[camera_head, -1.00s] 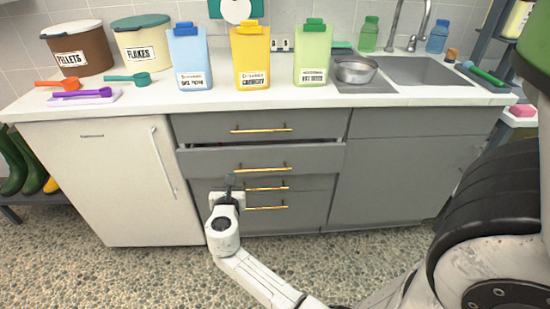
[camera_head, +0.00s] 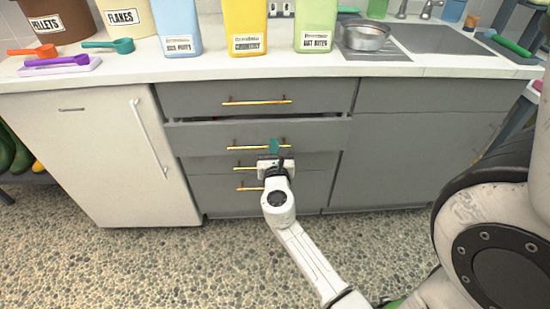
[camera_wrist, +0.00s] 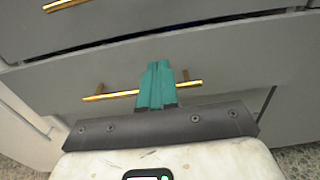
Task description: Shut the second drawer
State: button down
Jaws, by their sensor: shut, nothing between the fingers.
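The second drawer (camera_head: 310,138) is grey with a gold bar handle. It stands out a little from the cabinet, with a dark gap along its top edge. It also fills the wrist view (camera_wrist: 228,75), where its gold handle (camera_wrist: 110,96) runs behind my fingers. My gripper (camera_head: 274,146) is shut and empty, with its teal fingertips together in front of the drawer's face at the handle. The fingers show in the wrist view (camera_wrist: 157,85) too, overlapping the middle of the handle. I cannot tell whether they touch the drawer.
The top drawer (camera_head: 310,97) above looks closed. Lower drawers are partly hidden behind my wrist. A white cabinet door (camera_head: 95,160) is at left and a grey cupboard door (camera_head: 410,160) at right. The pebbled floor (camera_head: 150,265) in front is clear.

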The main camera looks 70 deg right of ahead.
aim_at(272, 127)
jog(key=shift+b+x, duration=0.35)
jog(key=shift+x, duration=2.75)
jog(key=b+x, duration=0.1)
jog(key=x, duration=0.3)
jog(key=shift+w+d+r, duration=0.15)
jog(key=shift+w, duration=0.05)
